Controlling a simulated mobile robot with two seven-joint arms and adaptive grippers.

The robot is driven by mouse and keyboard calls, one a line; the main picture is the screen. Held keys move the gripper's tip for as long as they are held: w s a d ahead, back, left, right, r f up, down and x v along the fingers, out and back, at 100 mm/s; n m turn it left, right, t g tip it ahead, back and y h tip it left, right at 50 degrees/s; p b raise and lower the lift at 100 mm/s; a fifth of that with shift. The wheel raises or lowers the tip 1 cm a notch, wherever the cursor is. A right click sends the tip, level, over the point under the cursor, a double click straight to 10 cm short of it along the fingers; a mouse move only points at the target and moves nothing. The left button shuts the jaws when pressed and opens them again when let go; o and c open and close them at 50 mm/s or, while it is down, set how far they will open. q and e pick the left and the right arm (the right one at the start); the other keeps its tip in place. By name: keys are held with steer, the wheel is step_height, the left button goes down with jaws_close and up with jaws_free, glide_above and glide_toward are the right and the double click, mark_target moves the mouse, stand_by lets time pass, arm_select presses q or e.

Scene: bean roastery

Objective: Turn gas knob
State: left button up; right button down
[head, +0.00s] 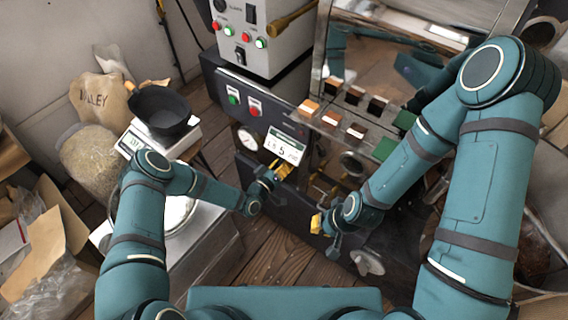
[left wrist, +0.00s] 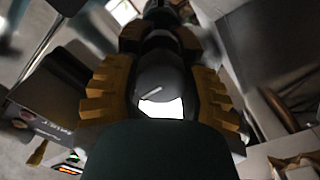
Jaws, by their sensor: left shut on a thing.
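The gas knob (left wrist: 152,82) is dark and rounded, with a pale line on its face. It shows between the ribbed yellow fingers of my left gripper (left wrist: 158,95) in the left wrist view. In the head view my left gripper (head: 275,176) is at the black roaster front (head: 255,175), below a small white number display (head: 285,148), and it hides the knob there. The left gripper is shut on the knob. My right gripper (head: 317,223) is lower and to the right, in front of the roaster; its finger gap is too small to judge.
A pressure gauge (head: 248,138) and a control box with coloured buttons (head: 262,32) are on the roaster. Bean samples (head: 331,119) line a ledge to the right. A scale (head: 187,140) with a black pan (head: 160,111) and sacks (head: 97,98) stand at left. Wooden floor (head: 285,260) shows below.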

stand_by(0.4)
arm_select(q)
steer(key=o, duration=1.2)
steer(key=v, duration=1.2)
steer(key=s+r+g+y, duration=0.2)
steer(key=s+g, duration=0.2)
steer(key=s, duration=0.1)
steer(key=s+a+r+g+y, duration=0.1)
steer(key=s+r+g+y, duration=0.1)
steer(key=s+g, duration=0.2)
steer(key=s+a+r+g+y, duration=0.1)
steer(key=s+r+g+y, duration=0.1)
steer(key=s+g, duration=0.2)
steer(key=shift+s+a+r+g+y, duration=0.15)
steer(key=shift+s+g, duration=0.05)
steer(key=shift+s, duration=0.5)
steer(key=shift+s+a+r+g+y, duration=0.1)
steer(key=shift+s+r+g+y, duration=0.1)
steer(key=shift+s, duration=0.55)
